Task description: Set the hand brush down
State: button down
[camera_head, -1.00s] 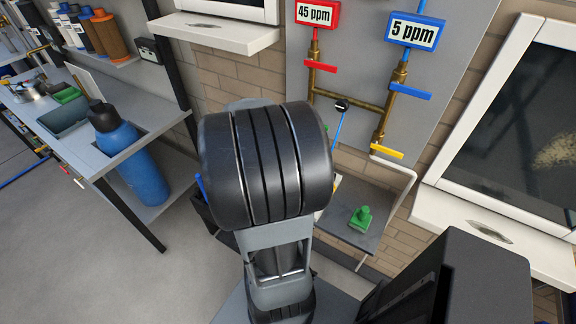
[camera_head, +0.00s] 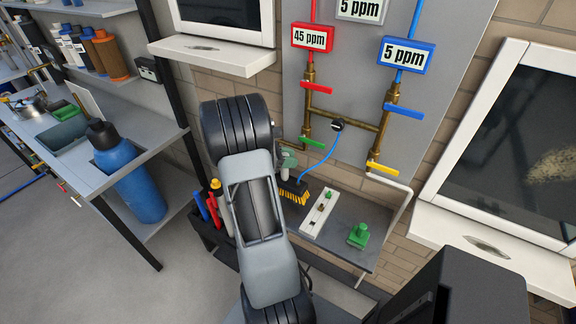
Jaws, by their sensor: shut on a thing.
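The hand brush (camera_head: 294,193) shows just right of my arm, with a dark body and yellow bristles facing down. It is at the left end of the grey shelf (camera_head: 346,233), beside the white strip. My wrist hides its left part. My gripper (camera_head: 285,172) is mostly hidden behind my wrist, just above the brush, and is shut on it. Its fingertips do not show clearly. I cannot tell whether the bristles touch the shelf.
A white strip (camera_head: 319,213) and a green stamp-like piece (camera_head: 358,236) lie on the shelf. A blue hose (camera_head: 325,158), brass pipes with coloured valve handles (camera_head: 381,168) and ppm displays (camera_head: 407,55) are behind. A dark holder (camera_head: 206,232) with pens is left of my arm.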

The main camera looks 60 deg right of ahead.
aim_at(285, 174)
jog(key=shift+w+d+f, duration=0.15)
jog(key=shift+w+f, duration=0.15)
jog(key=shift+f, duration=0.15)
jog(key=shift+f+p, duration=0.35)
jog(key=shift+f, duration=1.2)
jog(key=c, duration=0.8)
grip_release()
